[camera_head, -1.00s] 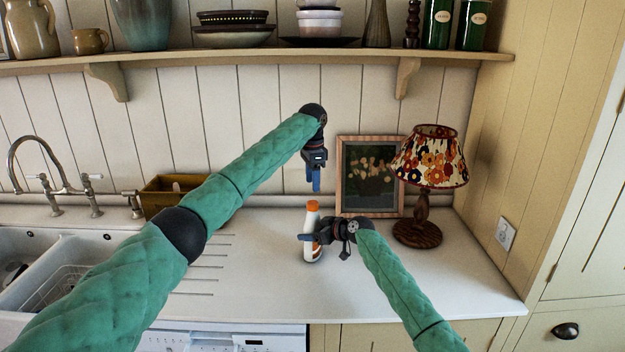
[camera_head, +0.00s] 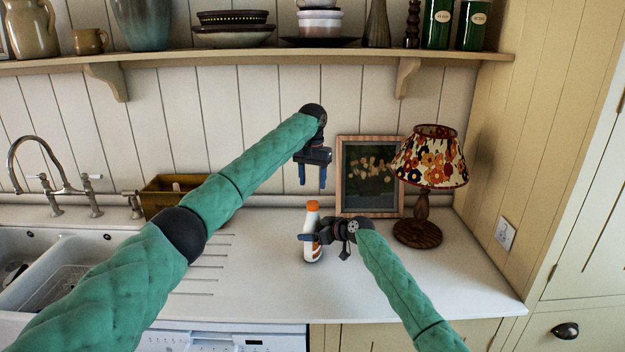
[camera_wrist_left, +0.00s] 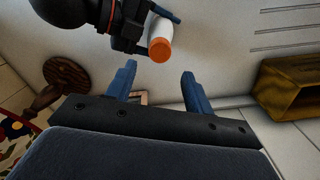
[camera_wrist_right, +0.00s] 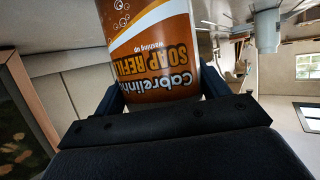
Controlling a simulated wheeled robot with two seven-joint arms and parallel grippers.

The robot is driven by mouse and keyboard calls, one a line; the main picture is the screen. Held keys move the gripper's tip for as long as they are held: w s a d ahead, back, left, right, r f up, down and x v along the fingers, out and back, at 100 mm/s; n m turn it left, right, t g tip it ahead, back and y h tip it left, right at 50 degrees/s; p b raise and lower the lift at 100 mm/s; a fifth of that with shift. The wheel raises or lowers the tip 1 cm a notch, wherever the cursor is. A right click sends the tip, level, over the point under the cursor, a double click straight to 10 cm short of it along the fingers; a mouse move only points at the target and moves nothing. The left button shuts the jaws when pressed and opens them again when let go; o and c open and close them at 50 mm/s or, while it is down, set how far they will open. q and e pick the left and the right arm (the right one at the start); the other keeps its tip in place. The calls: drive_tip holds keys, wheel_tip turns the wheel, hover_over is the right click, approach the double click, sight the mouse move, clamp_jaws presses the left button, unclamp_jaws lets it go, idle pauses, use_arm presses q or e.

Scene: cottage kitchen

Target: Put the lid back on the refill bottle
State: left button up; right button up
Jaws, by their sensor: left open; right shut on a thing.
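The refill bottle (camera_head: 310,246) is white with an orange-brown label and stands upright on the counter in the head view. An orange lid (camera_head: 312,206) is on its top; how tightly it sits cannot be told. The orange top (camera_wrist_left: 160,50) also shows in the left wrist view. My right gripper (camera_head: 309,238) is shut around the bottle's body; the label (camera_wrist_right: 155,65) fills the right wrist view between its fingers. My left gripper (camera_head: 312,182) is open and empty, pointing down above the bottle, with clear space between its fingertips and the lid.
A framed picture (camera_head: 370,177) leans on the wall behind the bottle. A lamp (camera_head: 421,217) with a flowered shade stands to the right. A wooden box (camera_head: 165,197) and a sink (camera_head: 60,265) are to the left. A shelf (camera_head: 250,58) runs above my left gripper.

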sight(313, 202)
use_arm(q)
drive_tip(key=shift+f, duration=4)
drive_tip(key=c, duration=1)
drive_tip(key=o, duration=1.2)
drive_tip(key=shift+c, duration=0.2)
wheel_tip(313, 202, up, 12)
drive_tip(key=shift+w, duration=0.1)
